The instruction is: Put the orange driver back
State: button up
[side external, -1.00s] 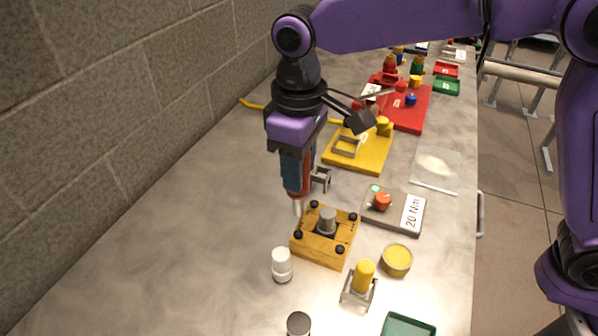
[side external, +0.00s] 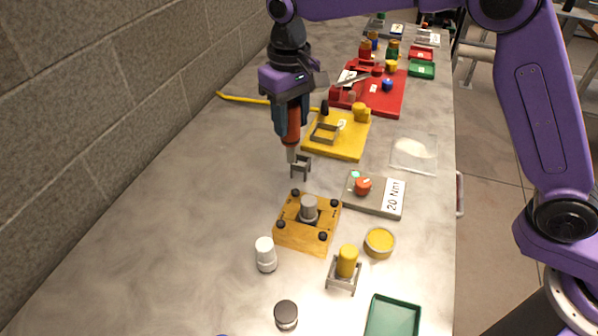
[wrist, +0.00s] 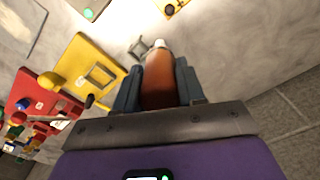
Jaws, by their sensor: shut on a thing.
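The orange driver (side external: 292,125) is upright in my gripper (side external: 291,108), tip down, above the grey table. My gripper is shut on its orange body, with a dark blue finger on each side. The wrist view shows the driver (wrist: 158,82) between the fingers. A small grey open-topped stand (side external: 301,167) is just below and right of the driver's tip in the side view; it also shows beside the tip in the wrist view (wrist: 140,47). The tip appears apart from the stand, but its exact height is unclear.
A yellow board (side external: 347,150) with a grey frame lies behind right, with a red board (side external: 390,104) beyond.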

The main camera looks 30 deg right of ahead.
jog(key=w+d+f+m, duration=0.3)
jog(key=w+d+f, duration=0.1)
jog(key=f, duration=0.5)
jog(key=shift+w+d+f, duration=0.15)
jog(key=shift+w+f, duration=0.05)
jog(key=shift+f, duration=0.15)
jog(key=shift+f, duration=0.15)
jog(key=o, duration=1.1)
jog(key=shift+c, duration=0.2)
notch_tip(320, 180, up, 12)
